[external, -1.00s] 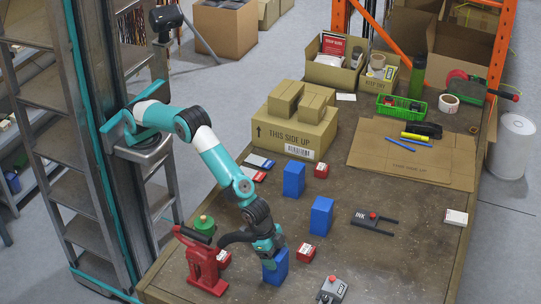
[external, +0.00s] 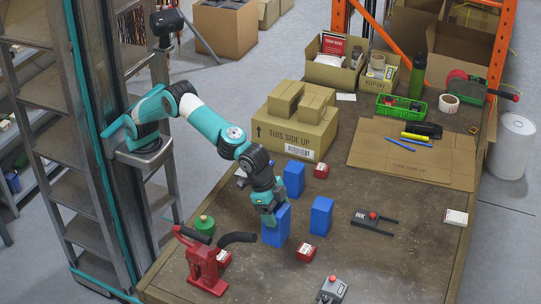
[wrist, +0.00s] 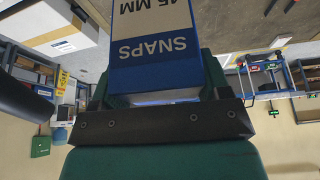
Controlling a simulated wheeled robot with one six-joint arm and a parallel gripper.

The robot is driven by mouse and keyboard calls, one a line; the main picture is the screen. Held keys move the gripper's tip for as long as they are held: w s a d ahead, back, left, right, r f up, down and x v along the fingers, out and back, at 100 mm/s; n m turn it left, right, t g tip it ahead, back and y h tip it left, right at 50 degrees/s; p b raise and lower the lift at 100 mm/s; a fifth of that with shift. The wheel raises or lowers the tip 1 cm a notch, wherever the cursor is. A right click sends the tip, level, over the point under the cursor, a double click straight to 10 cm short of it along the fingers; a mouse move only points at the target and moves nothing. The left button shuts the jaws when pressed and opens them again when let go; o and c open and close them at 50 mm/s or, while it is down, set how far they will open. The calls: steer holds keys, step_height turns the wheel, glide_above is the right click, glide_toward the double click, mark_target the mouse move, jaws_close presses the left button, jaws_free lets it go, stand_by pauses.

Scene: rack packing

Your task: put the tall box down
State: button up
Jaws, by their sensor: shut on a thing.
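The tall box (external: 276,229) is blue and upright in the external view, at the near middle of the table. My gripper (external: 268,205) is shut on its upper part from above.
A red tool with a dark handle (external: 205,262) stands to the left. A large carton (external: 290,138) is behind. An ink device (external: 366,217) lies right. Bare table lies between them.

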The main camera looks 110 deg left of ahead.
steer(key=shift+a+r, duration=0.1)
steer(key=shift+r, duration=0.45)
steer(key=s+a, duration=0.5)
steer(key=a, duration=0.8)
steer(key=s+a, duration=0.5)
steer(key=a, duration=0.8)
step_height(320, 180, down, 20)
steer(key=shift+s+r+n+p, duration=0.15)
steer(key=shift+n+p, duration=0.15)
steer(key=shift+p, duration=0.15)
steer(key=shift+f, duration=0.2)
steer(key=o, duration=1.1)
